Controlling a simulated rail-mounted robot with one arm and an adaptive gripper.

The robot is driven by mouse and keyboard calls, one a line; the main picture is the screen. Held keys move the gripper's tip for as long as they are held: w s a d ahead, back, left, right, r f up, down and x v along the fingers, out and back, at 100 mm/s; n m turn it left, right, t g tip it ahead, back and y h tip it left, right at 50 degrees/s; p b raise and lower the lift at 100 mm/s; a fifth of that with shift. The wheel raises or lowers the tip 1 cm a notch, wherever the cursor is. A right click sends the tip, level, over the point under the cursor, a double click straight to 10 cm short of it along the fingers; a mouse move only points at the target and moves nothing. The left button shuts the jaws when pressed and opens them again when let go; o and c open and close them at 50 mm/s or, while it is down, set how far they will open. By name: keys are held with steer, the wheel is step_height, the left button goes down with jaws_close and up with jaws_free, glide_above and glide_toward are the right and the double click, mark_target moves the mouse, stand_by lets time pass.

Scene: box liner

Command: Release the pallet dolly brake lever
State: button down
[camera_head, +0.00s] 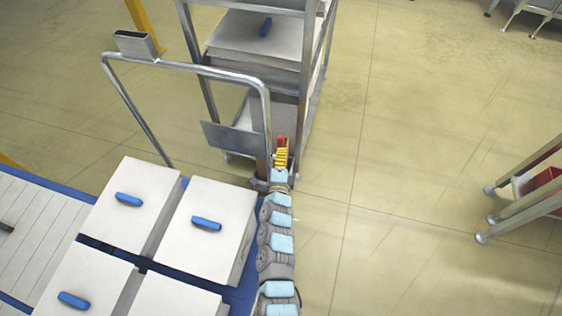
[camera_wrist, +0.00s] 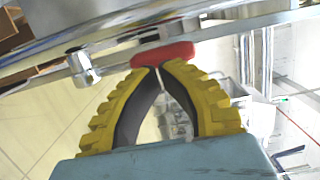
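The pallet dolly has a bent silver push handle (camera_head: 200,70) and a blue deck (camera_head: 240,297) loaded with white boxes. Its brake lever is a red grip (camera_wrist: 165,54), seen crosswise just beyond my fingertips in the wrist view. In the head view, red (camera_head: 281,140) shows at the tip of my gripper, beside the right leg of the handle. My gripper (camera_head: 281,158) has yellow ribbed fingers with dark inner pads. In the wrist view its fingertips (camera_wrist: 159,70) come together at the red grip, touching or almost touching it. The grip does not appear between the fingers.
A metal rack (camera_head: 314,75) with white boxes stands close behind the handle. Another rack (camera_head: 525,205) with a red bin is at the right. Open floor (camera_head: 400,180) lies between them. A roller conveyor (camera_head: 30,230) is at the left.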

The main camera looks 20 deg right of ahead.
steer(key=shift+w+d, duration=0.3)
steer(key=shift+w, duration=0.2)
steer(key=shift+w+r+p, duration=0.1)
steer(key=shift+r+p, duration=0.15)
steer(key=shift+p, duration=0.45)
